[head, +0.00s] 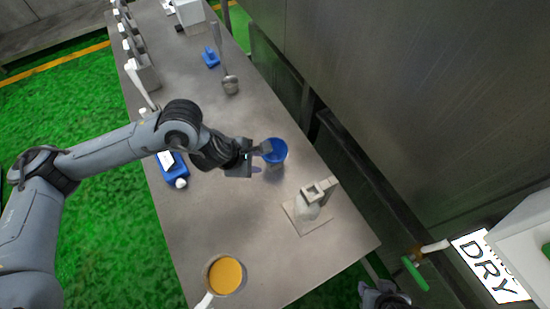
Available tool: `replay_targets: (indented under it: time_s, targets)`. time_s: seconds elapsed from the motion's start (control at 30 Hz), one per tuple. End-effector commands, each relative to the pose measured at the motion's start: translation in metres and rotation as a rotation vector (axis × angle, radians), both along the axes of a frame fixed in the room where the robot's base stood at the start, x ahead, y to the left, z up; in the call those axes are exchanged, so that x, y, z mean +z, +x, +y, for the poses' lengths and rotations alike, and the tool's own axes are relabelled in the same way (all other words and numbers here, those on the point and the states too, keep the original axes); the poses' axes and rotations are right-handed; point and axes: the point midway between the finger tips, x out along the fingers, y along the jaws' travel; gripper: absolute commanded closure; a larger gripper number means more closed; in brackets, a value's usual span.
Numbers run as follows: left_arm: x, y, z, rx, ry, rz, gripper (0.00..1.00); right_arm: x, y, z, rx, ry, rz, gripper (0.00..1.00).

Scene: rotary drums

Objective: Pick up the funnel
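A round blue-topped piece (275,152), which looks like the funnel, stands on the grey bench right of the middle. Its lower part is greyish and partly hidden. My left gripper (258,157) comes in from the left, right beside it. One finger reaches the near left of the blue rim; I cannot tell whether it touches, or whether the fingers are closed on anything. A dark part of my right gripper (384,296) shows at the bottom edge, away from the bench things; its fingers are not clear.
A stand with a pale vessel (307,209) is just below right of the funnel. A pan of orange material (225,275) sits at the near end. A blue-and-white item (173,170) lies under my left arm. A metal scoop (230,85) lies farther back. A wall runs along the right.

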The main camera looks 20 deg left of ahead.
Motion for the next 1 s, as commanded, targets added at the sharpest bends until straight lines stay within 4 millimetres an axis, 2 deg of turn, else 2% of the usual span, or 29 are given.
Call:
replay_targets:
  time_s: [0.17,0.4,0.67,1.0]
  targets:
    - [-0.002,0.017,-0.004,0.001,-0.002,-0.034,0.65,-0.007,0.0,0.001,-0.002,0.005,0.001,0.57]
    - [-0.028,0.031,-0.013,0.001,-0.004,-0.034,0.65,-0.008,0.001,0.0,-0.002,0.002,-0.004,0.57]
    - [-0.04,0.037,-0.016,0.001,-0.003,-0.036,0.65,-0.009,0.002,-0.002,0.003,-0.006,-0.006,0.57]
    - [-0.076,0.053,-0.024,0.001,-0.004,-0.034,0.65,-0.009,0.002,-0.003,0.004,-0.009,-0.006,0.57]
